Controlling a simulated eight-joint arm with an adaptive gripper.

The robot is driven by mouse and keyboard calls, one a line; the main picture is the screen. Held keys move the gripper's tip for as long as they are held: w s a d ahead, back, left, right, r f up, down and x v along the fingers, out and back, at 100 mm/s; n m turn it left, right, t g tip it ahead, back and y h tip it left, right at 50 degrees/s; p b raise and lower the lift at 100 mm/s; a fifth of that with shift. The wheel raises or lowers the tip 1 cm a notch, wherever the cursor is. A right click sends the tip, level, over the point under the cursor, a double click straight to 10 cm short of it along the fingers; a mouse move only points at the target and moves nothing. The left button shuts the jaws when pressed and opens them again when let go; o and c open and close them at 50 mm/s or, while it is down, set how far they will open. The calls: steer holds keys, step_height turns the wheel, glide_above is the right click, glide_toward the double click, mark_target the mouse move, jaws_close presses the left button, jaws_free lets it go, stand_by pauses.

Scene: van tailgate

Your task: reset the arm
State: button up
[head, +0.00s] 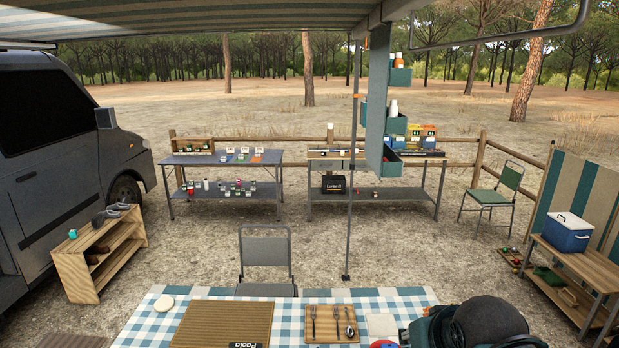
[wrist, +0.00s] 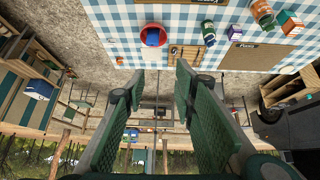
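My gripper (wrist: 160,78) shows in the wrist view with its two green-padded fingers spread wide apart. Nothing is between the fingers, and they touch nothing that I can see. The checked table (wrist: 120,20) lies beyond the fingertips at the top of that view. In the head view, a dark rounded part of my arm (head: 490,322) shows at the bottom right, over the right end of the checked table (head: 150,325). The fingertips cannot be made out in the head view.
The table holds a brown placemat (head: 222,323), a cutlery board (head: 332,323), a red bowl (wrist: 153,38) and several containers. A folding chair (head: 265,258) stands behind it. A pole (head: 350,215) and hanging shelves (head: 375,120) rise beyond. A cooler (head: 568,232) stands right.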

steer(key=shift+s+a+f+y+p, duration=0.1)
steer(key=shift+s+p, duration=0.15)
steer(key=shift+s, duration=0.4)
steer(key=shift+s+a+r+y+p, duration=0.1)
steer(key=shift+s+p, duration=0.1)
steer(key=shift+s, duration=0.45)
steer(key=shift+s+a+f+y+p, duration=0.1)
steer(key=shift+s+p, duration=0.15)
steer(key=shift+s, duration=0.4)
